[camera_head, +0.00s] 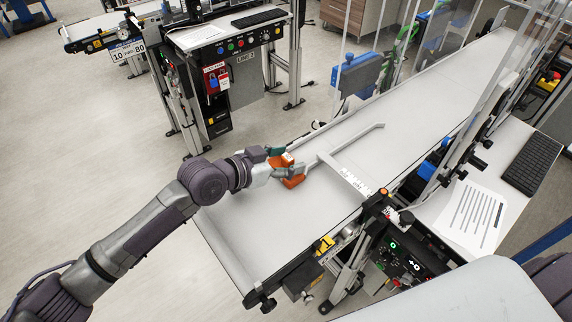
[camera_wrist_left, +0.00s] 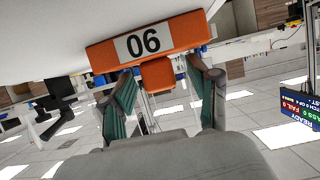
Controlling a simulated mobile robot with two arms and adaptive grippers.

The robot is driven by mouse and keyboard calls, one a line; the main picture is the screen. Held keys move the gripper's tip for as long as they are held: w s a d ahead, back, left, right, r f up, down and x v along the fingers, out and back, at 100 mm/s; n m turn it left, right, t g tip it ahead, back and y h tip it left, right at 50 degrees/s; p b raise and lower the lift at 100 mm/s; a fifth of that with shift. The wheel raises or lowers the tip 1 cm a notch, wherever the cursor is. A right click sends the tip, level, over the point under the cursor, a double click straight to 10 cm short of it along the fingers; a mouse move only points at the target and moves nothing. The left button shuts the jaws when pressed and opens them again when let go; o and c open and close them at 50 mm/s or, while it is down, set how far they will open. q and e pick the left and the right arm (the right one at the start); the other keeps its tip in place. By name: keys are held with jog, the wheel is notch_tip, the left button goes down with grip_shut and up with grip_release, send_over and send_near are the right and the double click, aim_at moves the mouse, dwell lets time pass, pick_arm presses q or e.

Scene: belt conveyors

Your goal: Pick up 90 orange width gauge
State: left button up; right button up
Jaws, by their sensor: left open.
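The orange width gauge (camera_head: 293,182) rests on the light conveyor belt (camera_head: 240,215), near the belt's left edge. In the left wrist view the gauge (camera_wrist_left: 107,57) shows a white label whose digits look like 06 in this turned view, which is 90 upside down. A small orange tab (camera_wrist_left: 157,76) sticks out from its middle toward my gripper. My left gripper (camera_head: 287,164) is open at the gauge. In the left wrist view its two teal-padded fingers stand either side of the tab, with gaps showing. My right gripper is not in view.
A control panel (camera_head: 405,262) stands at the belt's near right side. A keyboard (camera_head: 525,165) and a printed sheet (camera_head: 470,215) lie on the right shelf. The near end of the belt is clear.

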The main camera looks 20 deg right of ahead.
pick_arm(q)
jog(key=shift+a, duration=0.1)
grip_shut()
jog(key=shift+r, duration=0.15)
